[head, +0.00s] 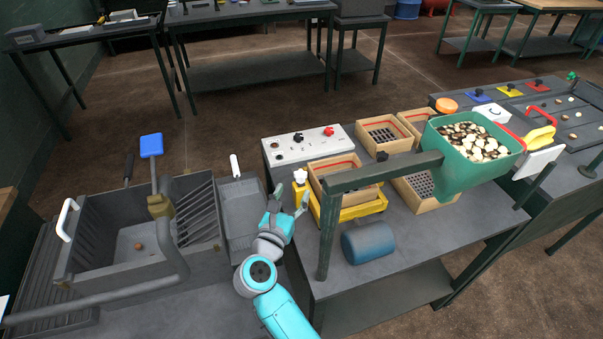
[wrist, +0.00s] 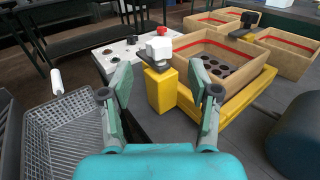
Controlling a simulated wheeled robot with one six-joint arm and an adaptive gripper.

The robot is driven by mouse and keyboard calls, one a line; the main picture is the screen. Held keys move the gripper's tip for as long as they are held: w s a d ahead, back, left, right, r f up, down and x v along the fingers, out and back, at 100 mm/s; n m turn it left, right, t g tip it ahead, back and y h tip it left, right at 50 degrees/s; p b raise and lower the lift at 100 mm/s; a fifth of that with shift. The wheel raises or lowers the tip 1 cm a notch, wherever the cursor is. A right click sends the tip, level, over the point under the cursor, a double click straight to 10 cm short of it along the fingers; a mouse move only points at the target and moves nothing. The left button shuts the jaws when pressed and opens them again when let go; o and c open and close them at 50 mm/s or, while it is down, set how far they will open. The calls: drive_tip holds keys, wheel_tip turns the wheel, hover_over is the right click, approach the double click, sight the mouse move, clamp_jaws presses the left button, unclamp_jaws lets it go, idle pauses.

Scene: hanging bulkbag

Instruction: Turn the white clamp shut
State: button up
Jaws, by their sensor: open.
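The white clamp (head: 300,176) is a small blocky white head on top of a yellow post at the left corner of a yellow frame (head: 363,209). In the wrist view the white clamp (wrist: 158,47) sits upright, with a dark part beside it, above the yellow post (wrist: 160,88). My gripper (head: 291,196) is open and empty, just on the near side of the post. In the wrist view my gripper (wrist: 166,88) has its two fingers spread, with the post showing between them and the clamp beyond their tips. I see no contact.
A wooden box (wrist: 222,62) with a perforated bottom sits in the yellow frame, right of the clamp. A white panel with knobs (head: 308,144) lies behind. A grey basket (wrist: 62,130) is at left.

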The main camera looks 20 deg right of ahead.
sight(298, 180)
drive_tip(key=x, duration=0.7)
drive_tip(key=shift+w+d, duration=0.1)
drive_tip(key=shift+w, duration=0.05)
